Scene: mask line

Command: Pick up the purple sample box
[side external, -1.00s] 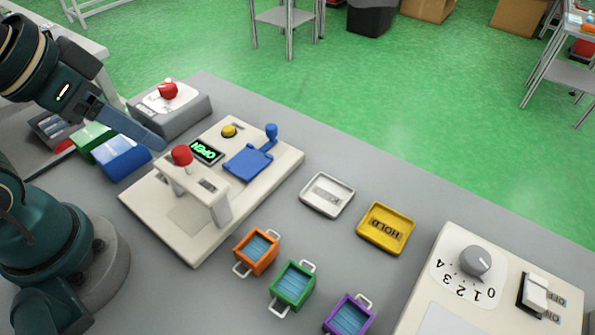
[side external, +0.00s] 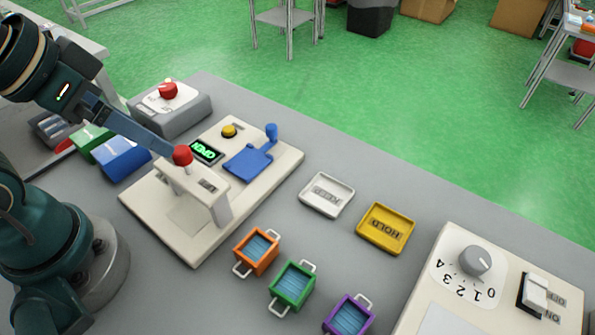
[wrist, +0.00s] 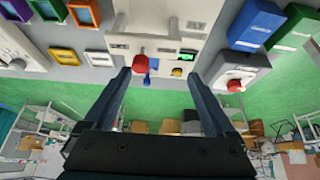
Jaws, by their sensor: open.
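The purple sample box (side external: 349,316) stands at the bottom edge of the side view, with blue contents and light handles. It also shows at the top left corner of the wrist view (wrist: 14,14), partly cut off. My gripper (wrist: 159,76) is open and nothing is held between its fingers. In the side view, my gripper (side external: 168,150) is up at the left, close to a red knob on the cream machine and far from the purple box. I cannot tell whether a finger touches the knob (side external: 183,155).
The green box (side external: 292,287) and orange box (side external: 256,251) stand in line with the purple one. A white tray (side external: 326,195), yellow HOLD tray (side external: 386,228) and dial panel (side external: 425,297) are nearby. The cream machine (side external: 150,198) has a raised bridge. Blue (side external: 124,157) and green bins stand left.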

